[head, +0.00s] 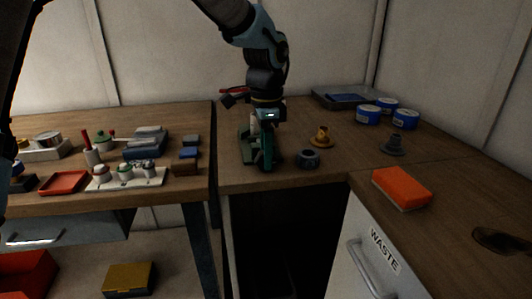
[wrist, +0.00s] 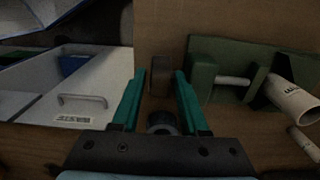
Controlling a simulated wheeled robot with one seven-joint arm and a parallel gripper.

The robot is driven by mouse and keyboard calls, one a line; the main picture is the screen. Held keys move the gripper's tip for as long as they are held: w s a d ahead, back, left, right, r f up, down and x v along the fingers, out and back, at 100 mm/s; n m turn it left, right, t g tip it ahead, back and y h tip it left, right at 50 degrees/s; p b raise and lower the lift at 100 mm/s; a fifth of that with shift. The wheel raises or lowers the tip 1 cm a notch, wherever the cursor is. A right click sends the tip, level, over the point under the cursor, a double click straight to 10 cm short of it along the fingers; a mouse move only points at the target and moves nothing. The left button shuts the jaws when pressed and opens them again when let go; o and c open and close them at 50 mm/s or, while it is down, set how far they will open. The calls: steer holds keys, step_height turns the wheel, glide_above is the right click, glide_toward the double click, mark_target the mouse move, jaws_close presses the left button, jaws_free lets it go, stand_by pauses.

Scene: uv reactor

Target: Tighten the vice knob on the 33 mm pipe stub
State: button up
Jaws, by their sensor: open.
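The green vice (wrist: 203,78) is at the right of the wrist view, with a pale screw rod (wrist: 232,81). A cream pipe stub (wrist: 292,98) stands at its far-right end. The dark disc-shaped vice knob (wrist: 160,76) lies left of the vice body. My gripper (wrist: 160,74) is open, with one teal finger on each side of the knob and gaps showing on both sides. In the head view my gripper (head: 267,140) points down at the vice (head: 246,150) and hides much of it. I cannot tell if the stub is clamped firmly.
A black ring (head: 308,158) lies just right of the vice, near a yellow flanged part (head: 322,137) and a grey one (head: 393,145). Blue tins (head: 369,115) and an orange sponge (head: 402,187) are farther right. The WASTE front (head: 372,250) is below the bench edge.

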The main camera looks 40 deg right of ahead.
jaws_close()
steer(key=shift+r, duration=0.1)
stand_by(0.4)
steer(key=y+p, duration=0.1)
steer(key=t+y+p, duration=0.1)
steer(key=p, duration=0.1)
steer(key=shift+s+d+r, duration=0.1)
steer(key=shift+s+d, duration=0.1)
steer(key=shift+d, duration=0.05)
steer(key=t+y+p, duration=0.1)
steer(key=y+p, duration=0.1)
steer(key=shift+d+p, duration=0.15)
steer(key=shift+p, duration=0.25)
steer(key=shift+f+t+y+p, duration=0.25)
steer(key=shift+t+y+p, duration=0.35)
steer(key=shift+y, duration=0.1)
